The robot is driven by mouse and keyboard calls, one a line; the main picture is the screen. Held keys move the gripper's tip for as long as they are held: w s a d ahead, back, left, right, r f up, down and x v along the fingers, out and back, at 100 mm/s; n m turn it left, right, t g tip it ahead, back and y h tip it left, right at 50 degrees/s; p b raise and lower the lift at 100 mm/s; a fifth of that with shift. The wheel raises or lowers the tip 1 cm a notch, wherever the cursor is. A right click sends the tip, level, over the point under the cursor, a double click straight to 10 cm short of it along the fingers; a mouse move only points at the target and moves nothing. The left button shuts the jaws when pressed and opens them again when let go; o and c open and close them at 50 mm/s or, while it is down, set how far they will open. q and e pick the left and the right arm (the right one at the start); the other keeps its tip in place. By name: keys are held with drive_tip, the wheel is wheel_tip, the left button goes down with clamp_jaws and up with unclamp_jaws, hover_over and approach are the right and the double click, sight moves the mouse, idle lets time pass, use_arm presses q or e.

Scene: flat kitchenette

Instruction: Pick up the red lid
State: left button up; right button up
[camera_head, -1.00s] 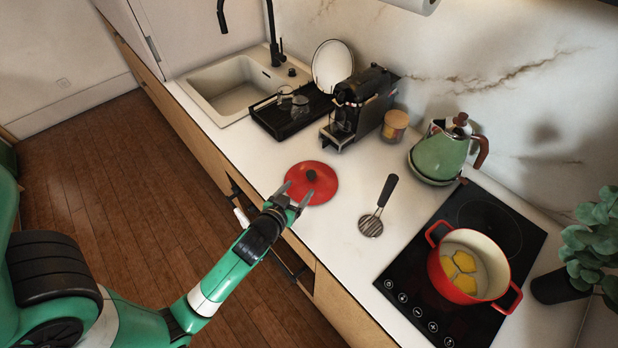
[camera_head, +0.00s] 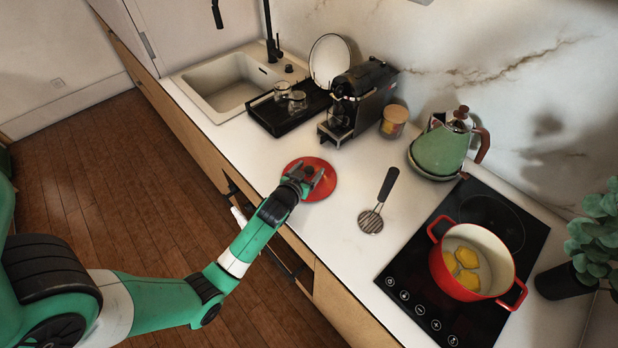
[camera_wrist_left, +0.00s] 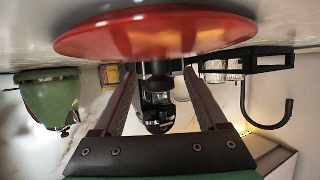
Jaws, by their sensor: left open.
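The red lid (camera_head: 325,186) lies on the white counter near its front edge, in front of the coffee machine. Its dark knob (camera_head: 309,170) points up. My left gripper (camera_head: 311,175) is over the lid, with its open fingers reaching to the knob. In the left wrist view, which looks upside down, the lid (camera_wrist_left: 160,35) fills the top, and the knob (camera_wrist_left: 158,80) shows between the two open fingers of my left gripper (camera_wrist_left: 161,78), with gaps at both sides. My right gripper is not in view.
A slotted utensil (camera_head: 371,221) lies right of the lid. Further right, a red pot (camera_head: 455,278) with yellow pieces stands on the black hob (camera_head: 403,272). Behind are a coffee machine (camera_head: 358,100), a green kettle (camera_head: 440,152) and a black tray (camera_head: 270,118) with glasses. White counter surrounds the lid.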

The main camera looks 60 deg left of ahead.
sight(309, 168)
use_arm(q)
clamp_jaws()
drive_tip(key=shift+r, duration=0.2)
idle(0.3)
drive_tip(key=shift+r, duration=0.3)
wheel_tip(309, 168, up, 3)
drive_tip(key=shift+f+p, duration=0.2)
drive_tip(key=shift+p, duration=0.55)
drive_tip(key=s+d+r+p, duration=0.7)
drive_tip(key=d+r+p, duration=0.1)
drive_tip(key=d, duration=0.4)
drive_tip(key=shift+d+r, duration=0.15)
drive_tip(key=shift+r, duration=0.6)
